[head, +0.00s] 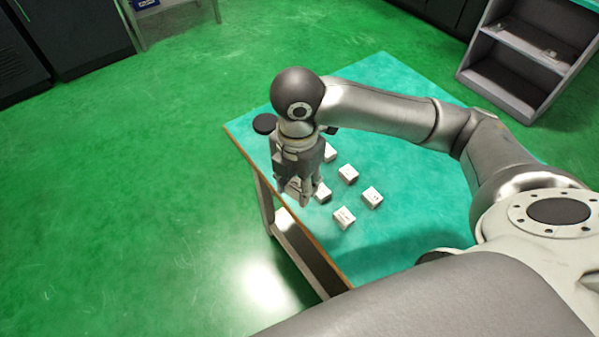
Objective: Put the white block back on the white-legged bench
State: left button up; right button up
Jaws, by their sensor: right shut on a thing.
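The bench (420,230) has a teal top with a brown edge and pale legs. White blocks stand on it, among them one at the back (330,152), one in the middle (348,174), one to the right (372,197) and one at the front (343,217). Another white block (323,193) is partly hidden by my right gripper (297,196). That gripper points down near the bench's left edge, shut on a white block (293,186) mostly hidden by its fingers. I cannot tell if the held block touches the top. My left gripper is not in view.
A grey shelf unit (520,75) stands at the upper right. Dark cabinets (75,35) stand at the upper left. The green floor (130,200) left of the bench is clear. The bench top is bare to the right of the blocks.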

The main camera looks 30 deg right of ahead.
jog(key=shift+r+n, duration=0.2)
jog(key=shift+n, duration=0.2)
jog(key=shift+w, duration=0.2)
jog(key=w+d+f, duration=0.2)
jog(key=w, duration=0.1)
jog(key=w+d+f, duration=0.2)
jog(key=w+f, duration=0.1)
jog(key=w, duration=0.1)
jog(key=w+d+f, duration=0.2)
jog(key=w+f, duration=0.1)
jog(key=shift+w+d+f+p, duration=0.15)
jog(key=shift+w+f+p, duration=0.05)
jog(key=shift+w+p, duration=0.2)
jog(key=shift+w+d+f, duration=0.25)
jog(key=shift+w+f, duration=0.2)
jog(key=shift+f, duration=0.2)
jog(key=shift+w+f+p, duration=0.1)
jog(key=shift+f+p, duration=0.2)
jog(key=shift+f, duration=1.35)
jog(key=o, duration=1.2)
jog(key=shift+f, duration=0.1)
jog(key=shift+c, duration=0.2)
